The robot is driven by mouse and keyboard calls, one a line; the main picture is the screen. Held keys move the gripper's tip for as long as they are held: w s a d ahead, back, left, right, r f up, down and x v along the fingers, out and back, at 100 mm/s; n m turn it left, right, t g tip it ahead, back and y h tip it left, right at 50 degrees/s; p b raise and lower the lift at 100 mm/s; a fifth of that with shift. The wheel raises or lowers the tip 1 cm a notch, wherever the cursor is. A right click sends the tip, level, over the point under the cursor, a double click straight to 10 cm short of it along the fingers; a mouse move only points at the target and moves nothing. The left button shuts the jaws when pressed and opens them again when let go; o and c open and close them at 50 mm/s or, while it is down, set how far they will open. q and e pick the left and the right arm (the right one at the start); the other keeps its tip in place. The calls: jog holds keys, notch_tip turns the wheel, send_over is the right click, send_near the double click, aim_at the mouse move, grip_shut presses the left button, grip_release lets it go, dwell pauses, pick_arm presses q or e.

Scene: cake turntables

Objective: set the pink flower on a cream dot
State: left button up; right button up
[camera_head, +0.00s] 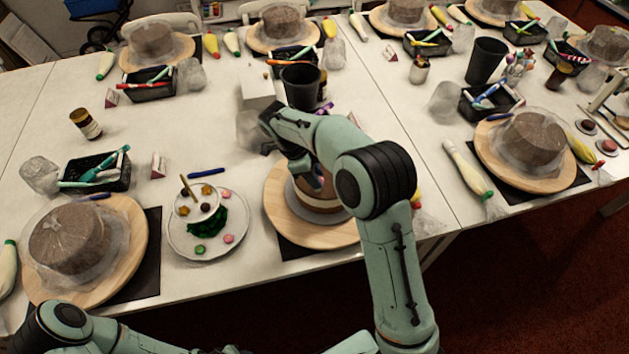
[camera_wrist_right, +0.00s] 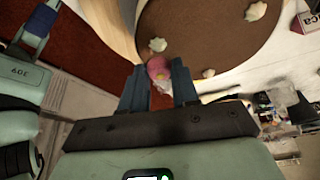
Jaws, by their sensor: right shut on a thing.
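My right gripper (camera_wrist_right: 160,75) is shut on the pink flower (camera_wrist_right: 158,67), which sits between its fingertips in the right wrist view. The flower is over the edge of the brown cake top (camera_wrist_right: 205,35), close to a cream dot (camera_wrist_right: 158,44). I cannot tell whether it touches the cake. Another cream dot (camera_wrist_right: 257,11) lies further along the rim, and one (camera_wrist_right: 208,73) is right of the fingers. In the head view my right arm hides most of the cake (camera_head: 322,203) on its wooden turntable (camera_head: 281,212). My left gripper is not visible.
Left of the turntable is a white plate (camera_head: 178,240) with several small flowers and a small dish. Further left is a wrapped cake (camera_head: 68,240). A black cup (camera_head: 300,86) stands behind my right arm. A blue pen (camera_head: 206,173) lies behind the plate.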

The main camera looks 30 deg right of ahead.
jog(key=shift+f, duration=1.4)
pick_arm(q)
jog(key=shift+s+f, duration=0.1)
pick_arm(e)
jog(key=shift+f, duration=0.2)
jog(key=o, duration=1)
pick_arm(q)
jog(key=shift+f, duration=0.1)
pick_arm(e)
jog(key=shift+r, duration=0.15)
jog(key=shift+w+a+r, duration=0.1)
jog(key=shift+r, duration=0.2)
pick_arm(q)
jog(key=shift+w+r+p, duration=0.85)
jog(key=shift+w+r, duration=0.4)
pick_arm(e)
jog(key=v, duration=1.1)
jog(key=shift+r, duration=0.25)
